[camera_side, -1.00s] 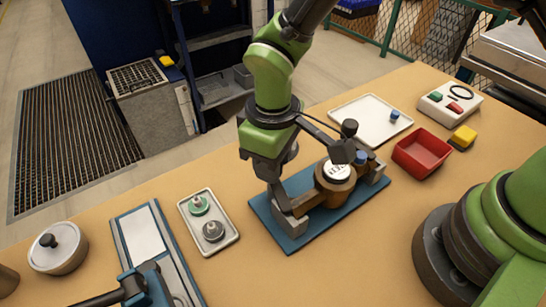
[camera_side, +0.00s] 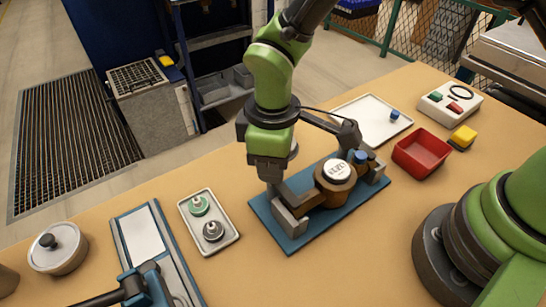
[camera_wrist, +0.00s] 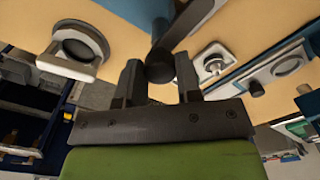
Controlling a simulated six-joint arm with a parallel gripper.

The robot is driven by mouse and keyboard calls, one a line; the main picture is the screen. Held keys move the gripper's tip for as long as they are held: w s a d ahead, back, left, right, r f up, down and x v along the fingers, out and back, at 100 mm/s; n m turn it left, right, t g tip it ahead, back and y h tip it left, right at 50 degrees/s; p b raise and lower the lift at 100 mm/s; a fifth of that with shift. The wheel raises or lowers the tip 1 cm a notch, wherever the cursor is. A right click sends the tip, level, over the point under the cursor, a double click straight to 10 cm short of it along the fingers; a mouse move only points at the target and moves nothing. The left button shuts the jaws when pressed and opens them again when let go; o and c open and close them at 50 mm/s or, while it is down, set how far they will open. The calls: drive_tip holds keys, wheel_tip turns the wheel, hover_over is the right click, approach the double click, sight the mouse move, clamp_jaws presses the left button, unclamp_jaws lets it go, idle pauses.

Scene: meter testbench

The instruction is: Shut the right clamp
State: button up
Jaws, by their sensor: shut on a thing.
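A blue base plate (camera_side: 262,212) carries a brown round meter with a white dial (camera_side: 338,170). A clamp (camera_side: 288,212) stands at the plate's left end and another clamp (camera_side: 376,169) at its right end. My gripper (camera_side: 271,182) points down over the left-end clamp in the side view. In the wrist view its two fingers (camera_wrist: 158,78) are on either side of a dark ball knob (camera_wrist: 160,68) on a thick handle (camera_wrist: 184,25). The fingers are shut on this knob. The fingertips are hard to make out in the side view. A dark part by the right-end clamp is partly overlapped.
A small tray (camera_side: 229,238) with two fittings lies left of the plate. Behind are a white tray (camera_side: 364,134) and a red bin (camera_side: 421,166). A lidded pot (camera_side: 60,262) stands far left. Bare table lies in front of the plate.

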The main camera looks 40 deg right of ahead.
drive_tip(key=o, duration=0.9)
drive_tip(key=shift+o, duration=0.2)
drive_tip(key=shift+r, duration=0.1)
wheel_tip(320, 180, up, 10)
drive_tip(key=s+d+r+m+t+y, duration=0.1)
drive_tip(key=s+d+r+m+t, duration=0.15)
drive_tip(key=d+r, duration=0.25)
drive_tip(key=s+d+r+m+t+y, duration=0.1)
drive_tip(key=s+d+r+m, duration=0.1)
drive_tip(key=d+r+m, duration=0.3)
drive_tip(key=s+d+r+m+t, duration=0.2)
drive_tip(key=s+d+m, duration=0.4)
drive_tip(key=s, duration=0.3)
drive_tip(key=shift+s+r+t, duration=0.15)
drive_tip(key=shift+r+t, duration=0.05)
drive_tip(key=shift+t, duration=0.65)
